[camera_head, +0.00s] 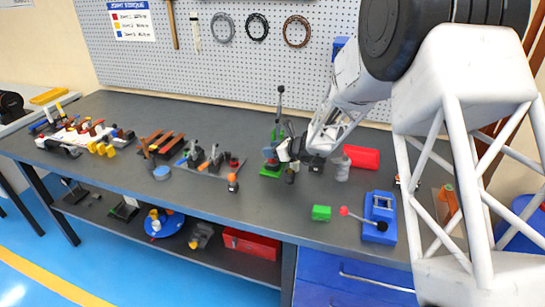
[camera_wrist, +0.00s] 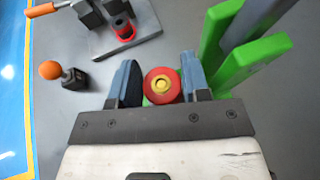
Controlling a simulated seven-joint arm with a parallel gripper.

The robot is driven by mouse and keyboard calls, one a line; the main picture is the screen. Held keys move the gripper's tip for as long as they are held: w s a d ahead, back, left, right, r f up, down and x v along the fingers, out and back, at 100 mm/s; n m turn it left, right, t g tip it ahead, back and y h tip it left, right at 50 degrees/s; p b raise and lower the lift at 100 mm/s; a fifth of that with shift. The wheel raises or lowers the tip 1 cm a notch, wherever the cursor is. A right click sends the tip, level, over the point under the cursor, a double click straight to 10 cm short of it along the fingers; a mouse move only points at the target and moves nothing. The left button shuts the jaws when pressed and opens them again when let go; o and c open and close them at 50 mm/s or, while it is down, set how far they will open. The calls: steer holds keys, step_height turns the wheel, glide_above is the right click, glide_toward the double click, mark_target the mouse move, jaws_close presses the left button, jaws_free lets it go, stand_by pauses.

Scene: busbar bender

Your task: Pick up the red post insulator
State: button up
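The red post insulator (camera_wrist: 162,85) shows in the wrist view as a round red top with a yellow centre. It sits between the two fingers of my gripper (camera_wrist: 161,88) and nearly fills the gap. I cannot tell whether the fingers press on it or stand just beside it. Its lower part is hidden below its top. In the head view my gripper (camera_head: 283,153) is low over the bench, beside the green lever tool (camera_head: 276,133); the insulator cannot be made out clearly there.
The green tool's upright plates (camera_wrist: 250,62) stand close to the right finger. An orange-topped post (camera_wrist: 50,70) is at left, near a grey plate (camera_wrist: 128,38) with a red ring. A red bin (camera_head: 362,157), grey cylinder (camera_head: 342,169), green block (camera_head: 321,213) and blue fixture (camera_head: 379,218) are to the right.

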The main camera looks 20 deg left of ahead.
steer(key=c, duration=0.6)
steer(key=shift+r, duration=0.1)
steer(key=shift+r, duration=0.7)
step_height(320, 180, up, 2)
steer(key=shift+r, duration=0.1)
steer(key=s+d+r, duration=0.1)
steer(key=s+d, duration=0.7)
steer(key=s, duration=0.6)
steer(key=shift+r, duration=0.1)
